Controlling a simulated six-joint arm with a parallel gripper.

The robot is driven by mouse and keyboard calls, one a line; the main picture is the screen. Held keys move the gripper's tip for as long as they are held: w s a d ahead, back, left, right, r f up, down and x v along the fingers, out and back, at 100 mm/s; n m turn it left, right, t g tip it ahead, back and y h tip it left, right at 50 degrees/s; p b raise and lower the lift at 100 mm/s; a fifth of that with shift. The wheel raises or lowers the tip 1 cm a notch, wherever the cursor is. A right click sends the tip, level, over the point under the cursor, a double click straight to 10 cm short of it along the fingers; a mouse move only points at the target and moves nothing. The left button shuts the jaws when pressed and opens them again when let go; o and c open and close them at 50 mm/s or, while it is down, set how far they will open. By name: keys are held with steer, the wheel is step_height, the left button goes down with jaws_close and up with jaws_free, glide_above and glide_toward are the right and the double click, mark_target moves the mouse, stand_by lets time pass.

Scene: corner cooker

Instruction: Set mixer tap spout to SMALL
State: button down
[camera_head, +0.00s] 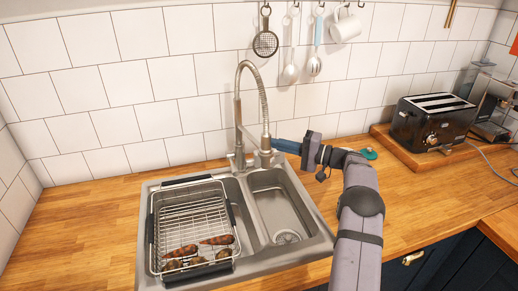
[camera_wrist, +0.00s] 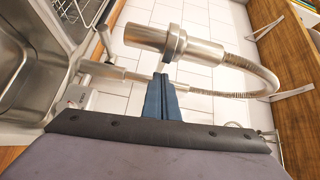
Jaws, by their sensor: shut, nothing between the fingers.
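The steel sink (camera_head: 320,232) has a wire dish rack (camera_head: 153,235) with several brown vegetables over its left basin. A black toaster (camera_head: 425,122) stands on a wooden board at right. Utensils and a white mug (camera_head: 345,27) hang above. The left worktop is clear.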

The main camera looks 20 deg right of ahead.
step_height(320, 180, down, 7)
steer(key=s+d+n+t+h+b, duration=0.1)
steer(key=d+n+t+h+b, duration=0.15)
steer(key=n+h, duration=0.65)
steer(key=s+a+f+n, duration=0.1)
steer(key=a, duration=0.2)
steer(key=s+a+f+n+b, duration=0.1)
steer(key=a+n, duration=0.1)
steer(key=a, duration=0.1)
steer(key=s+a+f+n+t, duration=0.1)
steer(key=a+f+n, duration=0.1)
steer(key=a, duration=0.2)
steer(key=shift+s+b, duration=0.3)
steer(key=s+a+r+n+t+h+p, duration=0.3)
steer(key=s+a+r+n+h+p, duration=0.2)
steer(key=r+n, duration=0.5)
steer(key=shift+s+r+n, duration=0.15)
steer(key=shift+s+n, duration=0.15)
steer(key=shift+s, duration=0.4)
steer(key=shift+w+p, duration=0.1)
steer(key=shift+p, duration=0.2)
